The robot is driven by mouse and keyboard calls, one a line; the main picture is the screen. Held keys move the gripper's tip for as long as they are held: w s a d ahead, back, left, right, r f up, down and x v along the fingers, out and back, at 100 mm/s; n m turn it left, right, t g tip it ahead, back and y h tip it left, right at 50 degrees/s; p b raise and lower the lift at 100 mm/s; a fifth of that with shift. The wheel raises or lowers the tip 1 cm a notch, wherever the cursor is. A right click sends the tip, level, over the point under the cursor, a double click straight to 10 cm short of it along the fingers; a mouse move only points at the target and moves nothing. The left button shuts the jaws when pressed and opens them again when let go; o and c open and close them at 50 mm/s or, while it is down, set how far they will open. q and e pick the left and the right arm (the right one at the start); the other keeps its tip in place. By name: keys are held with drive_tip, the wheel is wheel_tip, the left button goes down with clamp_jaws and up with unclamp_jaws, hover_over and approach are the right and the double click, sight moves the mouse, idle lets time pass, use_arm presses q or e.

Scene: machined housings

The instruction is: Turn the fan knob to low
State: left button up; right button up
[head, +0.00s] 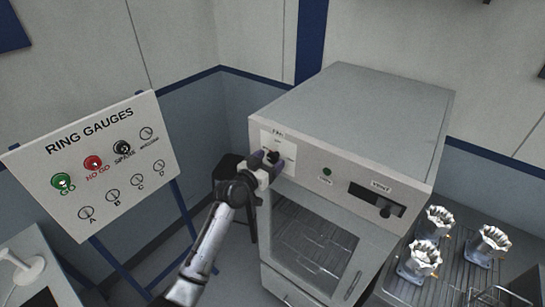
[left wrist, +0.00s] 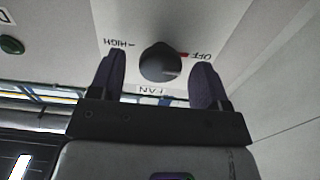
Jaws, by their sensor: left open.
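The fan knob (left wrist: 160,62) is a dark round knob on a white label plate (head: 291,150) at the upper left of the grey oven's front. In the left wrist view the label reads upside down, with FAN below the knob, HIGH at its left and OFF at its right. A red mark shows at the knob's right side, toward OFF. My left gripper (head: 268,165) is at the panel, with its open fingers (left wrist: 158,78) on either side of the knob. I cannot tell whether they touch it. In the head view the gripper partly hides the knob. My right gripper is out of view.
The oven (head: 350,110) also has a green button (head: 327,171) and a vent slider (head: 385,211) to the right. A ring gauges board (head: 100,165) stands left. Several machined housings (head: 421,258) sit on a rack at right.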

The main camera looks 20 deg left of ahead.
use_arm(q)
drive_tip(key=shift+x, duration=0.95)
drive_tip(key=c, duration=0.9)
